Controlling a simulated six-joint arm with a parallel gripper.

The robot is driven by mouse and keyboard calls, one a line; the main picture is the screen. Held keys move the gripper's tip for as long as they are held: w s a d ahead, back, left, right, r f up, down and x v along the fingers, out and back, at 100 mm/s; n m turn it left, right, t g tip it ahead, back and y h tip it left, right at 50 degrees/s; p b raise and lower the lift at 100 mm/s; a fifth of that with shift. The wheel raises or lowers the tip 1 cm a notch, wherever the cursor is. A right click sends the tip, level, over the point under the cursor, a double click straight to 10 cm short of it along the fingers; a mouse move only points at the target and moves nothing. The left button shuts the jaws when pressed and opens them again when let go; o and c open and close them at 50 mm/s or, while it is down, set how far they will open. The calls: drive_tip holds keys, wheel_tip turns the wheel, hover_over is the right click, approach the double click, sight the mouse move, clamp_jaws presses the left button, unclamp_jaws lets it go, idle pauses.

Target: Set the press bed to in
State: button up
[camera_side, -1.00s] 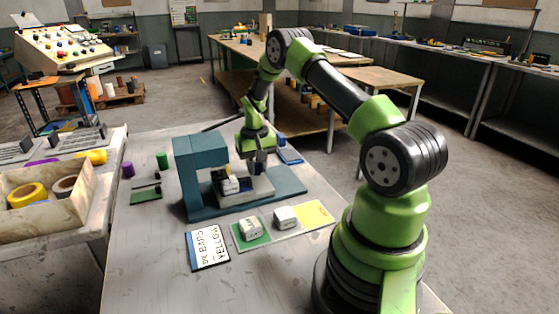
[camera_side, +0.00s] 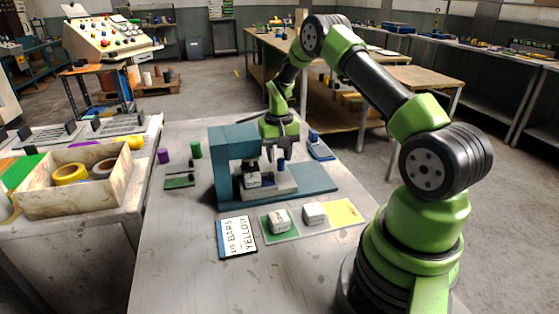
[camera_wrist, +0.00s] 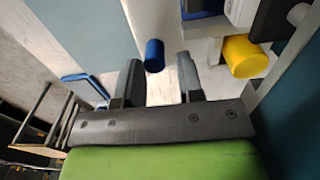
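The teal press (camera_side: 233,142) stands on the grey table, its open side facing right. Its pale bed (camera_side: 284,181) lies on the teal base plate, carrying a white block (camera_side: 254,181) partly under the press head. My gripper (camera_side: 278,153) hangs just above the bed, right of the press frame. In the wrist view its two dark fingers (camera_wrist: 159,66) are apart. A blue cylinder (camera_wrist: 154,55) shows between and just beyond the fingertips; I see no grip on it. A yellow cylinder (camera_wrist: 244,57) shows to the right. The bed's exact travel position is hard to tell.
A blue stand (camera_side: 320,152) lies right of the gripper. Purple and green cylinders (camera_side: 195,150) stand left.

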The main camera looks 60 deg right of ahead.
wheel_tip(320, 180, up, 8)
drive_tip(key=shift+f, duration=0.15)
drive_tip(key=s+a+r+n+t, duration=0.2)
drive_tip(key=s+a+r+t, duration=0.15)
drive_tip(key=a+r, duration=1.05)
drive_tip(key=s+a+r+n+t+y, duration=0.1)
drive_tip(key=s+a+r+t, duration=0.1)
drive_tip(key=s+a, duration=0.3)
drive_tip(key=s+a+r+n+t+y, duration=0.1)
drive_tip(key=s+a, duration=0.4)
drive_tip(key=s, duration=0.5)
drive_tip(key=shift+s+r+n+t, duration=0.25)
drive_tip(key=shift+r+n+t, duration=0.1)
drive_tip(key=shift+r+n, duration=0.15)
